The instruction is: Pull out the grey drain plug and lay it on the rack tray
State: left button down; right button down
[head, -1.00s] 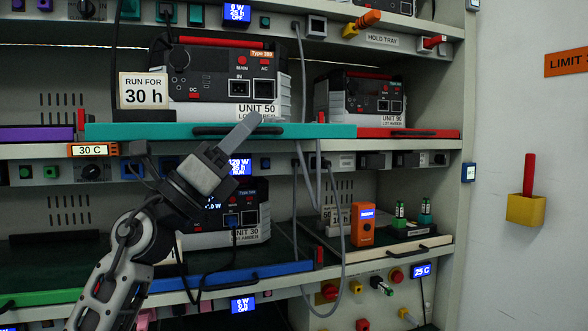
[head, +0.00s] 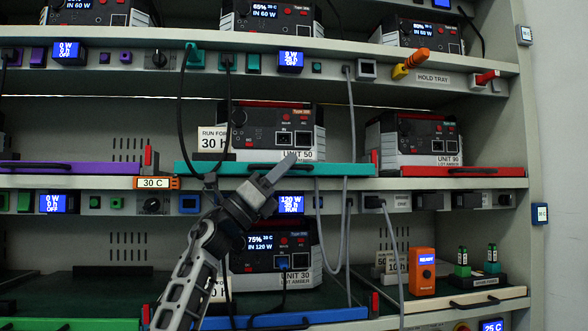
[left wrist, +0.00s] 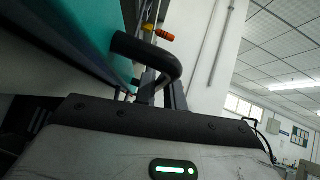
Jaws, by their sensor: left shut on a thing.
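My left gripper (head: 284,170) is at the black handle (head: 262,167) of the teal tray (head: 215,170), shut on it near its right part. The left wrist view shows the handle (left wrist: 150,50) large, with the dark fingers (left wrist: 162,88) at its end. The teal tray carries UNIT 50 (head: 280,132). What looks like the grey drain plug (head: 402,202) sits in the strip below the red tray, with a grey cable hanging from it; it is small and I cannot read its label. My right gripper is not in view.
A red tray (head: 450,172) with UNIT 90 is at right and a purple tray (head: 70,168) at left. Below are UNIT 30 (head: 275,250) on a blue-edged tray, an orange device (head: 422,272) and a cream-edged tray (head: 465,302). Grey and black cables hang across the rack front.

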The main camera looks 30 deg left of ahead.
pick_arm(q)
jog(key=c, duration=1.5)
grip_release()
